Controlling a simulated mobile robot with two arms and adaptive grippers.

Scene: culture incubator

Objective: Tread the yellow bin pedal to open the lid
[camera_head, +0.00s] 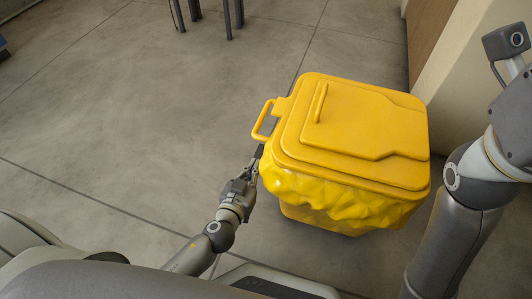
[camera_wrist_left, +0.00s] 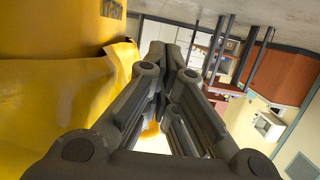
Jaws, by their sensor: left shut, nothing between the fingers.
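The yellow bin (camera_head: 350,125) stands on the floor with its lid closed and a yellow bag bulging below the rim. A yellow loop (camera_head: 264,120) sticks out from its left side near lid height; I cannot tell whether this is the pedal. No pedal shows clearly at the bin's base. My left gripper (camera_head: 255,164) is shut and empty, low beside the bin's left side. In the left wrist view, the shut fingers (camera_wrist_left: 166,50) are beside the yellow bag (camera_wrist_left: 60,90); contact is unclear. A small orange-yellow patch shows between the finger links. My right gripper's fingers are out of view.
My right arm is at the right, beside the bin. A pale wall (camera_head: 450,95) with a brown panel (camera_head: 428,35) stands behind it. Dark legs (camera_head: 230,18) of furniture show at the top. The grey floor (camera_head: 130,110) left of the bin is clear.

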